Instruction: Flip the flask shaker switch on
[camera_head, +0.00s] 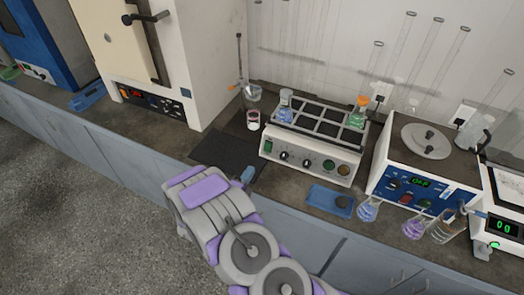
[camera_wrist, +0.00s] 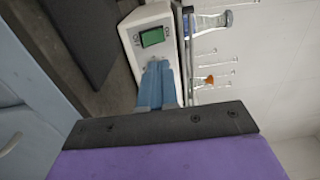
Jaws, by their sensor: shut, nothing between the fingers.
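The flask shaker (camera_head: 309,158) is a white box on the bench, with knobs on its front and a dark rack on top. A blue flask (camera_head: 285,106) and a green flask (camera_head: 357,113) stand in the rack. Its green rocker switch (camera_head: 268,146) is at the left end of the front panel. The switch shows large in the wrist view (camera_wrist: 152,37); I cannot tell whether it is on. My gripper (camera_head: 247,174) has blue fingers, shut and empty, in front of the shaker's left end. In the wrist view the fingertips (camera_wrist: 158,66) are just below the switch; contact is unclear.
A dark mat (camera_head: 222,158) lies left of the shaker. A blue tray (camera_head: 331,201) and several flasks, one purple (camera_head: 414,226), stand to the right by a blue-fronted device (camera_head: 420,180). A large cream oven (camera_head: 165,60) stands at the back left.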

